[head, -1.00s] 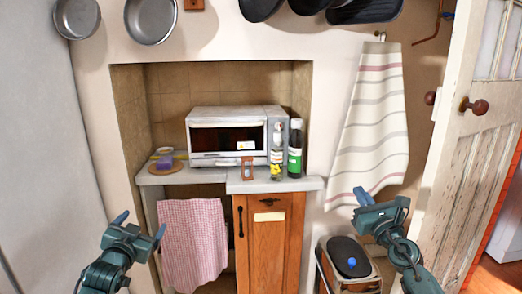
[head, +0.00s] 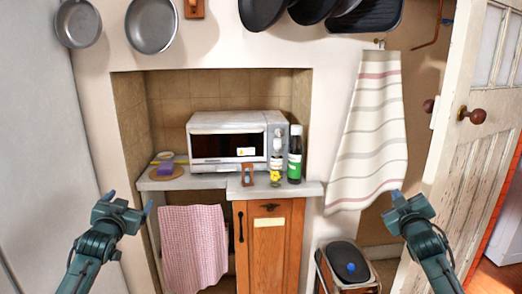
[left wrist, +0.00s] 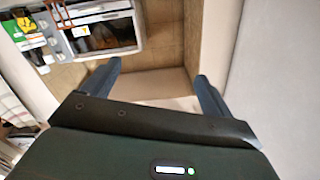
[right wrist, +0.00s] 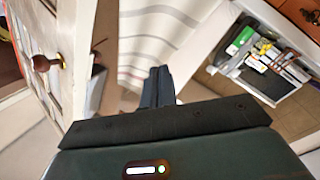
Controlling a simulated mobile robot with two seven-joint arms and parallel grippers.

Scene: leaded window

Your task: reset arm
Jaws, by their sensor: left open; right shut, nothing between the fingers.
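My left gripper (head: 128,201) is raised at the left in the head view, in front of the pale wall. It is open and empty, and its two spread fingers also show in the left wrist view (left wrist: 158,80). My right gripper (head: 397,194) is raised at the right, in front of the hanging towel's lower edge. Its fingers are closed together with nothing between them, as the right wrist view (right wrist: 158,85) shows. Neither gripper appears to touch anything.
A toaster oven (head: 225,140), bottles (head: 295,155) and an hourglass (head: 248,174) stand on the counter. A striped towel (head: 368,130) hangs near the open door (head: 470,150). A pink checked cloth (head: 193,245) hangs below the counter. A bin (head: 347,262) stands right of the wooden cabinet (head: 268,245).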

